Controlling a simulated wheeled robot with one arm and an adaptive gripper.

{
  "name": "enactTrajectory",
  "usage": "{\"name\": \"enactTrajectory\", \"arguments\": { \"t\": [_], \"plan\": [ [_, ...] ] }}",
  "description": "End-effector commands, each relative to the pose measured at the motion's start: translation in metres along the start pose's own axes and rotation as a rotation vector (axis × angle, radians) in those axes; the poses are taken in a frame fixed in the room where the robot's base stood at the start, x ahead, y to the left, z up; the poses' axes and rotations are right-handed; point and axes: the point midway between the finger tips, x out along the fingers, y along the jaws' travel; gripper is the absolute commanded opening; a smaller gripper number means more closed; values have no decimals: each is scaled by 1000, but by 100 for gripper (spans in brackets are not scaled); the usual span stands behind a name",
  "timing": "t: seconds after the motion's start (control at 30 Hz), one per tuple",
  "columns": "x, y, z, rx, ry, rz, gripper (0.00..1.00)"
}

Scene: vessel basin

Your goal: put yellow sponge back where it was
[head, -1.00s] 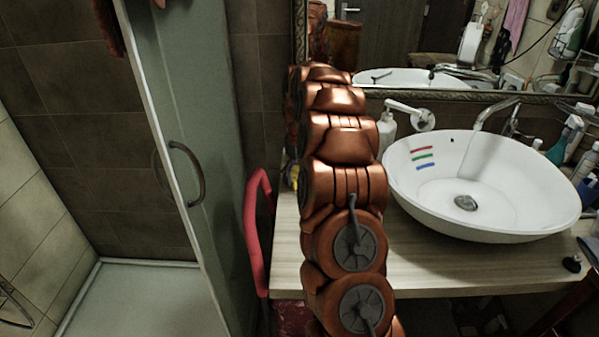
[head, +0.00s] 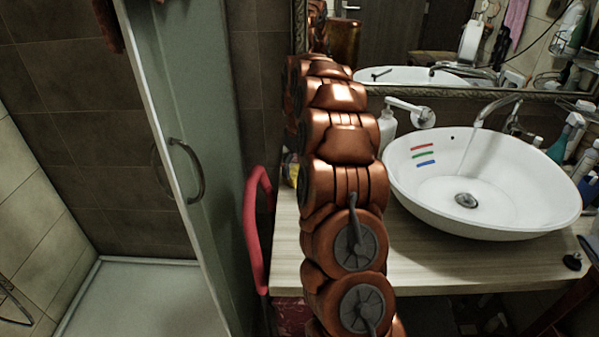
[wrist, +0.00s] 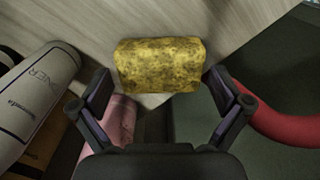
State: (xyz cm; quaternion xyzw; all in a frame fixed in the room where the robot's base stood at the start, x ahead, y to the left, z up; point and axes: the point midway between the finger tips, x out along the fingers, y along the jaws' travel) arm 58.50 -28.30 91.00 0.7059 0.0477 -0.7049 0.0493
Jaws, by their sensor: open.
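The yellow sponge (wrist: 160,64) lies on the wooden counter (wrist: 190,22) near its edge, in the wrist view. My gripper (wrist: 162,95) is open, its two fingers on either side just short of the sponge, with the sponge ahead of the gap between them. I cannot tell whether either finger touches it. In the head view a small yellow patch (head: 290,170) shows at the left of my arm; my arm hides most of that spot and the gripper.
Pale bottles or tubes (wrist: 35,95) stand left of the gripper. A red curved chair part (head: 257,230) rises beside the counter's left end. The white basin (head: 480,215) stands to the right on the counter, below a mirror (head: 400,50). A glass shower door (head: 190,120) is at left.

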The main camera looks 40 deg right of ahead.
Motion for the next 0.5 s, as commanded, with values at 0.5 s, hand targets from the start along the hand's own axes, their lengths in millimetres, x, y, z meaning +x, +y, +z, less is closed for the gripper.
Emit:
{"name": "enactTrajectory", "arguments": {
  "t": [0.5],
  "plan": [
    [-77,1,-1,1,3,2,100]
  ]
}}
